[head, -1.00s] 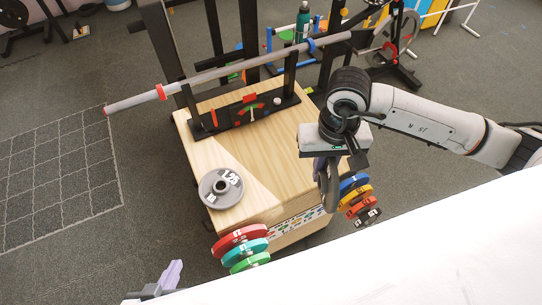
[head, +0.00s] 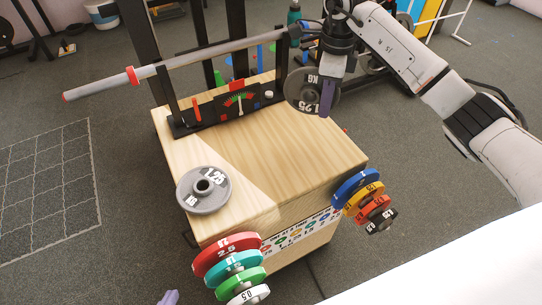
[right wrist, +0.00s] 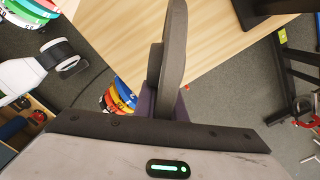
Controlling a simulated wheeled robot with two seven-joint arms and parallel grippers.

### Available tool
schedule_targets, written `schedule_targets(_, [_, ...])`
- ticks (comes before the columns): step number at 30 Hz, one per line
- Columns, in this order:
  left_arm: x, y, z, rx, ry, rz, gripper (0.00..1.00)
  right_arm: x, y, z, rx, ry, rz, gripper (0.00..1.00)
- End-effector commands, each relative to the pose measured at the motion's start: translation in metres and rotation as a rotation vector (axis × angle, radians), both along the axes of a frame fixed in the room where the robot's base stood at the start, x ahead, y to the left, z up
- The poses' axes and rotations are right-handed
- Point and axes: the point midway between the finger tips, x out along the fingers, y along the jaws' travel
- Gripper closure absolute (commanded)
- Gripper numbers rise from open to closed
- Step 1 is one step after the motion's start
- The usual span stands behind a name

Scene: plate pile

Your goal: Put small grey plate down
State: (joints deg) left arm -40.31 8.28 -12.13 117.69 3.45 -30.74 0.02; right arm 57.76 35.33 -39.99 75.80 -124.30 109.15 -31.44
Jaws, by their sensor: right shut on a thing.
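A small dark grey plate (head: 303,92) marked 1.25 KG hangs upright in my right gripper (head: 326,100), near the back right corner of the wooden box. The right wrist view shows the plate edge-on (right wrist: 174,45) between the purple fingers (right wrist: 148,102), clear of the box top. A lighter grey plate (head: 188,193), also marked 1.25, lies flat on the front left of the box top (head: 290,150). Of my left gripper only a purple fingertip (head: 169,297) shows at the bottom edge, so its opening is hidden.
Coloured plates hang at the front (head: 228,253) and right (head: 356,188) of the box. The middle and right of the top are clear.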

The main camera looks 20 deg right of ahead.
Motion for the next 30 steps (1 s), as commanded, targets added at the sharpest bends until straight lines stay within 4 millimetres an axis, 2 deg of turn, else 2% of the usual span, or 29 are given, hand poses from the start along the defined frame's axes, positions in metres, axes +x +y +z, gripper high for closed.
schedule_targets(2, [0.001, 0.0, -0.002, -0.001, -0.003, -0.001, 1.0, 0.002, 0.001, -0.005, 0.004, -0.005, -0.02, 1.0])
schedule_targets(10, [0.003, -0.001, -0.002, -0.007, -0.012, 0.0, 1.0, 0.002, 0.0, -0.047, 0.004, -0.004, -0.026, 1.0])
schedule_targets(19, [0.001, -0.001, -0.004, -0.01, -0.011, 0.002, 1.0, 0.003, 0.0, -0.066, 0.004, -0.006, -0.024, 1.0])
schedule_targets(26, [0.001, -0.002, -0.007, -0.015, -0.011, 0.005, 1.0, 0.002, 0.001, -0.094, 0.003, -0.006, -0.022, 1.0])
schedule_targets(30, [0.001, -0.002, -0.006, -0.016, -0.012, 0.005, 1.0, 0.003, 0.0, -0.096, 0.002, -0.008, -0.023, 1.0])
